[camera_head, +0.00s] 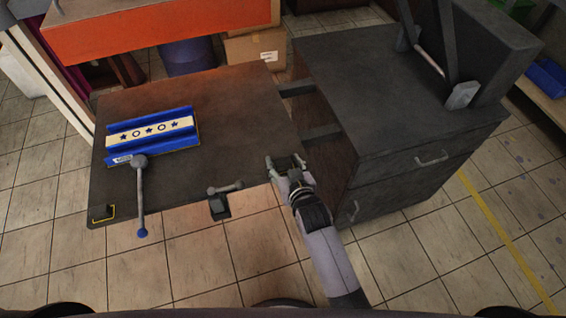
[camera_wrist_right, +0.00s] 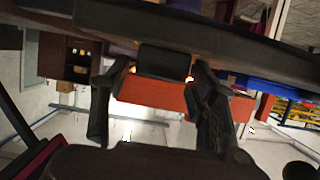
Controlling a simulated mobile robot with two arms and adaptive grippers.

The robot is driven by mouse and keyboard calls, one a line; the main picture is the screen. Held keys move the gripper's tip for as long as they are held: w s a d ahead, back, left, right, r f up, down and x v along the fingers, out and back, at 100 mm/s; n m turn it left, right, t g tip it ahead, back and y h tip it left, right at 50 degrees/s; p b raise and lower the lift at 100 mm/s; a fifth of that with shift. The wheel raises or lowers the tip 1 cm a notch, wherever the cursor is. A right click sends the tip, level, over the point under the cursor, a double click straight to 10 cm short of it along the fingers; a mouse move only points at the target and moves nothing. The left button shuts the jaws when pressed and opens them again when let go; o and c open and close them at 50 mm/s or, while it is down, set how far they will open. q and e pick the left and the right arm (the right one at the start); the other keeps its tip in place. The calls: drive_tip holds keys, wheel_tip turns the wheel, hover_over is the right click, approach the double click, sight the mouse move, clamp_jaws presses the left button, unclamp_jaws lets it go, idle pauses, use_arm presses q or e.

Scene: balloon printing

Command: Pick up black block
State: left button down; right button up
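My right gripper (camera_head: 285,163) is at the right edge of the dark table, its arm coming up from the bottom of the head view. Its two fingers stand apart, and a dark patch shows between them. In the right wrist view a black block (camera_wrist_right: 167,58) with rounded corners sits between the spread fingertips of the right gripper (camera_wrist_right: 160,75), by a long dark edge. I cannot tell whether the fingers touch it. My left gripper is out of view.
The table (camera_head: 235,100) bears a blue tray (camera_head: 150,153) with a white star-and-circle strip. A lever (camera_head: 141,190) and a small crank (camera_head: 224,188) stand at the front edge. A dark cabinet (camera_head: 390,75) rises close to the right. The table's back right is clear.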

drive_tip(key=c, duration=0.8)
drive_tip(key=shift+r, duration=0.15)
